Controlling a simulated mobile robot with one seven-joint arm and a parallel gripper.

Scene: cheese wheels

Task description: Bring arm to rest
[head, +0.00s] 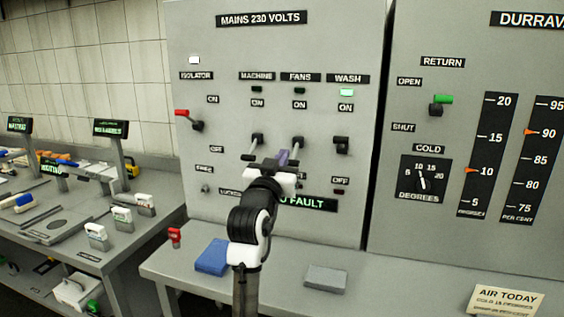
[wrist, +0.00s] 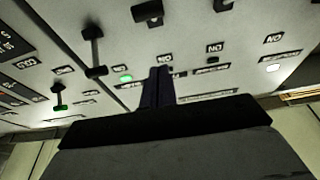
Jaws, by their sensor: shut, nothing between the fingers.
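My gripper (head: 285,157) is raised in front of the grey switch panel (head: 350,225) headed "MAINS 230 VOLTS". Its fingers are shut with nothing between them, and they also show as a dark narrow pair in the wrist view (wrist: 158,85). In the head view the fingers overlap the area by the fans switch (head: 298,141). I cannot tell whether they touch the panel. The machine switch (head: 257,139) is just left of the gripper. The wash switch (head: 341,145) is to the right, under a lit green lamp (head: 347,92). My wrist hides part of the "FAULT" sign (head: 308,203).
A red-handled isolator switch (head: 190,120) is at the panel's left. A blue block (head: 213,257) and a grey block (head: 325,279) lie on the ledge (head: 385,285) below. The right panel has a green return lever (head: 441,100). A cluttered workbench (head: 130,240) stands at left.

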